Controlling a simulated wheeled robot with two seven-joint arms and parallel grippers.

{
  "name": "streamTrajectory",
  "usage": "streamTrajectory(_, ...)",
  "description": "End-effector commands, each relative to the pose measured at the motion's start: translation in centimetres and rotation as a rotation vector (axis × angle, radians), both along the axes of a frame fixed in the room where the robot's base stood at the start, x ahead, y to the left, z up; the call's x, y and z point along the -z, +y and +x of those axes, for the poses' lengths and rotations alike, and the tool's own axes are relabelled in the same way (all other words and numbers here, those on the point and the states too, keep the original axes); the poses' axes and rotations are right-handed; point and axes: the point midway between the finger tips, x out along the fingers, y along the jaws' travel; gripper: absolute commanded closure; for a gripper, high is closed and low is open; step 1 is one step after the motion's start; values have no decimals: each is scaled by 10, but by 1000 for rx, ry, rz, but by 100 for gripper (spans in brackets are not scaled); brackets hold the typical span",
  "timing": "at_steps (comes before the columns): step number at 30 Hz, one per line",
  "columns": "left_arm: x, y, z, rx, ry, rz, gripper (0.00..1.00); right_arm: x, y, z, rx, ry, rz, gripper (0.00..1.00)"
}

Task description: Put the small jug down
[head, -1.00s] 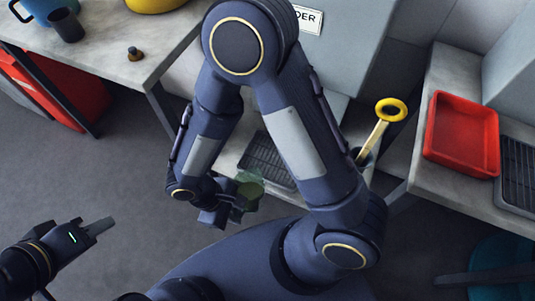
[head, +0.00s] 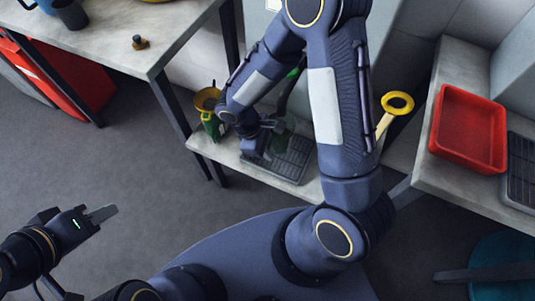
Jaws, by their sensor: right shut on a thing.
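The small jug (head: 284,129) looks green and see-through and is partly hidden by my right gripper (head: 268,138). My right gripper is shut on it, over or at the dark ribbed tray (head: 295,160) on the low bench. I cannot tell whether the jug's base touches the tray. My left gripper (head: 103,214) is at the lower left over the floor, away from everything. Its fingers show edge-on, so their gap cannot be made out.
A green can (head: 212,127) with a brass funnel (head: 207,99) stands at the low bench's (head: 228,157) left end. A yellow-ringed handle (head: 397,103) rises right of my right arm. A red tray (head: 468,128) lies on the right counter. A table (head: 110,40) stands upper left.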

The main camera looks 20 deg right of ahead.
Motion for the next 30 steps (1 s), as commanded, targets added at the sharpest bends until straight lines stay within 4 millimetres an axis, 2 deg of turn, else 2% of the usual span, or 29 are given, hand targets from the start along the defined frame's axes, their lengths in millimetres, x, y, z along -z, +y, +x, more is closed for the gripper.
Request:
streamTrajectory(3,8,0,0,0,0,0,64,20,0,-1,0,4,-1,100)
streamTrajectory(6,10,0,0,0,0,0,64,30,0,0,0,1,0,100)
streamTrajectory(17,13,0,0,0,0,0,64,34,1,0,1,0,0,100)
streamTrajectory(18,12,0,0,0,0,0,64,32,1,0,1,-1,1,86)
streamTrajectory(22,11,0,0,0,0,0,64,32,1,0,0,0,0,69)
streamTrajectory(30,9,0,0,0,0,0,64,30,1,0,0,0,0,68)
